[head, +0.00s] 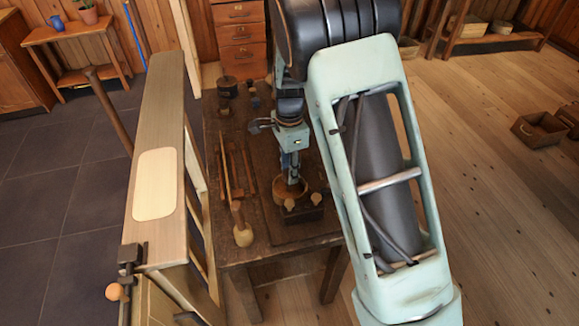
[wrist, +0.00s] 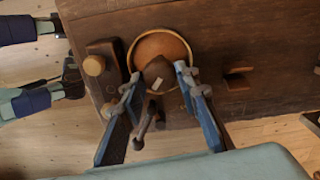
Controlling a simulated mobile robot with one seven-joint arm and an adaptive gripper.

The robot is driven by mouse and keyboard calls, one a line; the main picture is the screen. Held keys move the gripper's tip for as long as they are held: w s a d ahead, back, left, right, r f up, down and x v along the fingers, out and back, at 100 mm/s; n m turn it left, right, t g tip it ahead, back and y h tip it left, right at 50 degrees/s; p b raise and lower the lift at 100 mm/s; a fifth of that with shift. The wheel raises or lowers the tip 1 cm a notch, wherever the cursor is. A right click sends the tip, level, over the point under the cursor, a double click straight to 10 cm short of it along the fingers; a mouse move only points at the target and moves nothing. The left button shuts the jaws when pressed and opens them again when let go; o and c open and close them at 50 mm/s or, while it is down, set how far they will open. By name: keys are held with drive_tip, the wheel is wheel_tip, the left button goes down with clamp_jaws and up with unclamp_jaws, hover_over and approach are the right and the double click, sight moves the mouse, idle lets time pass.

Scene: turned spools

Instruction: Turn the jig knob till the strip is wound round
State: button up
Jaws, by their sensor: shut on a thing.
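My gripper (wrist: 158,76) reaches down over the jig at the bench's near end, its two blue fingers on either side of the dark jig knob (wrist: 158,70) and shut on it. The knob sits over a round reddish-brown form. A thin pale strip (wrist: 132,49) curves round the form's left and far sides in the wrist view. The near side is hidden by the knob and fingers, so I cannot tell whether the strip closes. In the head view my gripper (head: 290,180) stands over the round strip (head: 279,195).
A dark block (head: 303,211) with two pale pegs stands beside the round form. A tall wooden stand (head: 158,120) rises left of the bench. Floor on the right is mostly clear.

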drive_tip(key=shift+m, duration=0.5)
drive_tip(key=o, duration=1.2)
drive_tip(key=shift+c, duration=0.2)
wheel_tip(320, 180, up, 12)
drive_tip(key=shift+r, duration=0.1)
